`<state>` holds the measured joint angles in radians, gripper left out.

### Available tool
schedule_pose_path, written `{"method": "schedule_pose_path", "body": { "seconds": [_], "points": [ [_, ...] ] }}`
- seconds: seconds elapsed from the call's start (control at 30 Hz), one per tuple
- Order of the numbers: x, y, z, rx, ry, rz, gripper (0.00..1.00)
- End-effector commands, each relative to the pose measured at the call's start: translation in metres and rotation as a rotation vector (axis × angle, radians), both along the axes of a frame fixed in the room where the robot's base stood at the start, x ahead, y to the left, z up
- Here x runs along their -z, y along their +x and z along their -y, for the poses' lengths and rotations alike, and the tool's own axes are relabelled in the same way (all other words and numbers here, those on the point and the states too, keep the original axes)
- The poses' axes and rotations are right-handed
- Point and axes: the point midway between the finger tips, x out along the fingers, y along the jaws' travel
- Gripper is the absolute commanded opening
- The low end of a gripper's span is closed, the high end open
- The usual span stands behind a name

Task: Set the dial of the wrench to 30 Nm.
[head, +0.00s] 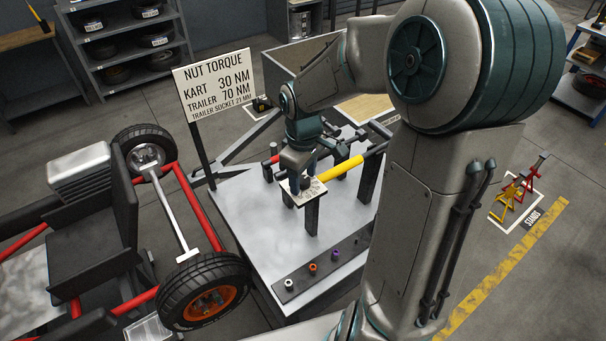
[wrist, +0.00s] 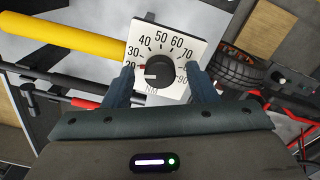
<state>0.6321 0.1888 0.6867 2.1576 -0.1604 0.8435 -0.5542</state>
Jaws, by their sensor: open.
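The wrench with a yellow sleeve (head: 343,169) lies across posts on the grey bench; the sleeve also shows in the wrist view (wrist: 70,36). Its square white dial plate (wrist: 140,42) carries numbers from about 20 to 90 and "Nm", with a dark round knob (wrist: 160,68) in the middle. A small red mark sits left of the knob, near the 20, and a pale line shows on the knob's left side. My gripper (wrist: 163,82) is open, one finger on each side of the knob, apart from it as far as I can tell. The left finger partly covers the 20.
A sign (head: 215,84) reads kart 30 Nm, trailer 70 Nm. A strip with several coloured sockets (head: 313,268) lies at the bench's front. A red-framed kart (head: 195,205) stands left. Another red-handled tool (head: 270,160) lies behind the wrench.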

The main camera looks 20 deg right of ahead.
Motion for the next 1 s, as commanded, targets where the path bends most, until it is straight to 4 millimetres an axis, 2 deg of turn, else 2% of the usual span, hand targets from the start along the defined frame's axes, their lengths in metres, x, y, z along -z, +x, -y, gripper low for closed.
{"method": "schedule_pose_path", "body": {
  "seconds": [0.07, 0.2, 0.23, 0.57, 1.0],
  "points": [
    [-0.0002, 0.0000, 0.0000, 0.000, 0.000, 0.000, 0.49],
    [-0.0004, 0.0001, 0.0001, 0.000, 0.000, 0.000, 0.10],
    [-0.0004, 0.0001, 0.0001, 0.000, 0.000, 0.000, 0.07],
    [0.0001, 0.0002, -0.0003, 0.041, -0.001, 0.001, 0.07],
    [0.0008, 0.0005, -0.0007, 0.317, -0.001, 0.002, 0.07]
  ]
}}
